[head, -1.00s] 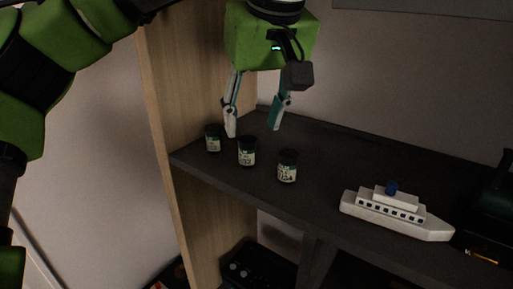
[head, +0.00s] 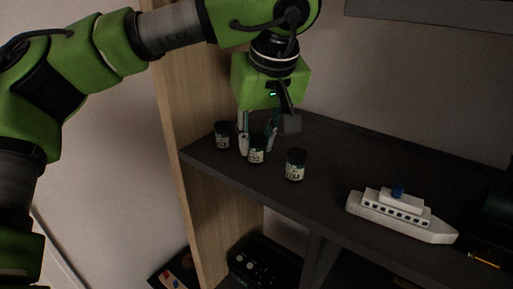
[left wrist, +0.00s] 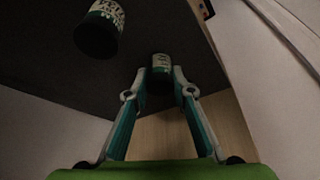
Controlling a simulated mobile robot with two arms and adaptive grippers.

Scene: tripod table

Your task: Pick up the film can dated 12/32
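Three small dark film cans with pale and green labels stand upright on the dark shelf (head: 340,160): a left can (head: 222,136), a middle can (head: 257,151) and a right can (head: 295,166). Their dates are too small to read surely. My left gripper (head: 257,148) points down at the middle can, open, with one finger on each side. In the left wrist view, a can (left wrist: 161,64) shows between and just beyond the open fingertips (left wrist: 160,78). A larger, nearer can (left wrist: 99,32) shows upper left. Whether the fingers touch the can, I cannot tell. My right gripper is out of view.
A white toy ship (head: 402,216) lies right of the cans, with a dark object (head: 495,215) beyond it. A wooden side panel (head: 185,120) closes the shelf's left end. A dark box with knobs (head: 262,265) sits below. The shelf behind the right can is clear.

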